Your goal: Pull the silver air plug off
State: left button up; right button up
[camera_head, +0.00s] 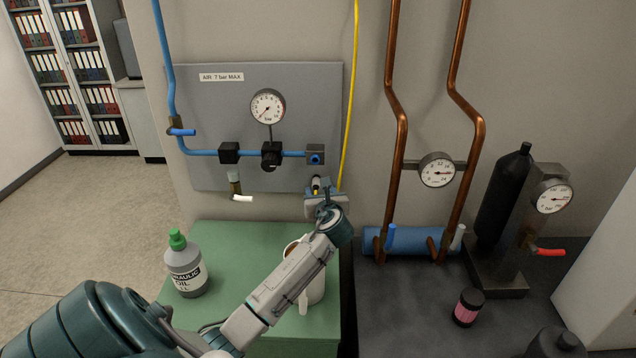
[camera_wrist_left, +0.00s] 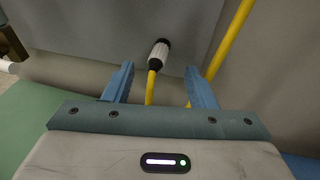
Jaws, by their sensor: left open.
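The silver air plug (camera_wrist_left: 157,56) has a black end, and a yellow hose runs from its lower end. In the wrist view it lies just beyond the gap between the blue fingers of my left gripper (camera_wrist_left: 159,70), which is open with nothing between its fingertips. In the head view the plug (camera_head: 316,184) is small, just above my left gripper (camera_head: 325,196). The socket block (camera_head: 315,155) with a blue ring is above the plug on the grey panel. I cannot tell whether the plug touches it. My right gripper is not in view.
The grey panel (camera_head: 215,110) carries a gauge (camera_head: 268,106) and blue pipe. A green-topped cabinet (camera_head: 240,237) holds an oil bottle (camera_head: 186,266) and a white mug (camera_head: 317,288) beside my forearm. Copper pipes (camera_head: 401,150) stand to the right. The yellow hose (camera_head: 350,100) hangs close to the gripper.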

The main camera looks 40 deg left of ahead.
aim_at(317, 185)
pick_arm(q)
jog(key=p+x, duration=0.1)
jog(key=x, duration=0.4)
jog(key=shift+w+a+f, duration=0.1)
jog(key=shift+a+f, duration=0.15)
jog(key=shift+a, duration=0.1)
jog(key=shift+w+a, duration=0.1)
jog(key=shift+w, duration=0.05)
jog(key=shift+c, duration=0.4)
jog(key=c, duration=0.9)
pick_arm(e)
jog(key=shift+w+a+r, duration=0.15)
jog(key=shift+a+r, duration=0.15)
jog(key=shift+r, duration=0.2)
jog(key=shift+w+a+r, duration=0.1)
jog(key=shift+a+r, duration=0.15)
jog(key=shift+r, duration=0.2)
